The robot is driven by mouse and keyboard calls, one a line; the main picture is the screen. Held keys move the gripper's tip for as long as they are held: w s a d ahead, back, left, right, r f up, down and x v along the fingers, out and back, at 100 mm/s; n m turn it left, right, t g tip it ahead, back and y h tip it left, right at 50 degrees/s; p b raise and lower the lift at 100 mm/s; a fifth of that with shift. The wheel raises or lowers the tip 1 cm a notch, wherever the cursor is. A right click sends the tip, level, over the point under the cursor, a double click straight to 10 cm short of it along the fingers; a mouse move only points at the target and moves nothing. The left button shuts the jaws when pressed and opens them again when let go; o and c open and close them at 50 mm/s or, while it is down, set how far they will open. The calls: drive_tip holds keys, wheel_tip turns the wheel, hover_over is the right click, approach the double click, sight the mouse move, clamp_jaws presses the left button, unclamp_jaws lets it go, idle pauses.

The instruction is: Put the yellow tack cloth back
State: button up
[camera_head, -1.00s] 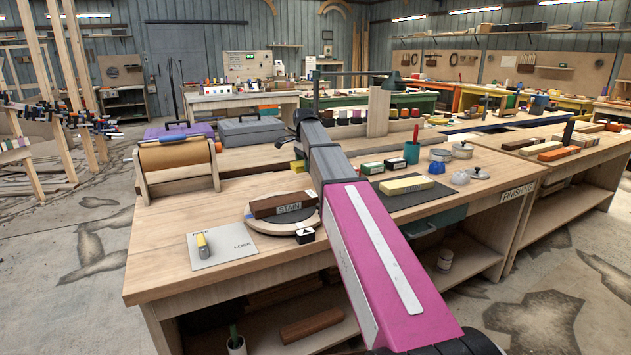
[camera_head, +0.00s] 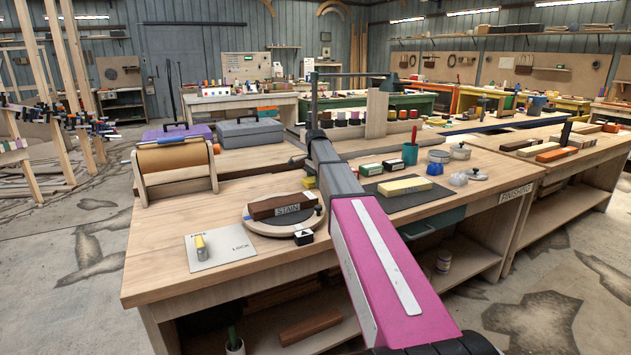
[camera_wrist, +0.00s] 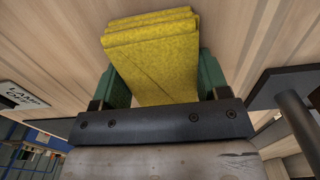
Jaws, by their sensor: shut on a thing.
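The yellow tack cloth (camera_wrist: 152,45) is a folded, layered pad in the wrist view. My gripper (camera_wrist: 163,82) has its two green fingers on either side of the cloth and is shut on it. Pale wooden planking shows behind the cloth; I cannot tell how far apart they are. In the head view, my arm hides most of the gripper. A small yellow patch (camera_head: 310,182) shows just left of the arm above the bench, probably the cloth.
The finishing bench (camera_head: 165,285) holds a STAIN block (camera_head: 283,206) on a round board, a roller stand (camera_head: 175,165) and a white switch plate (camera_head: 220,247). Right of my arm, a yellow block (camera_head: 405,186) lies on a dark mat, near a green cup (camera_head: 410,153) and pots.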

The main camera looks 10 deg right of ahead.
drive_tip(key=shift+f, duration=0.1)
drive_tip(key=o, duration=0.9)
wheel_tip(320, 180, up, 12)
idle(0.4)
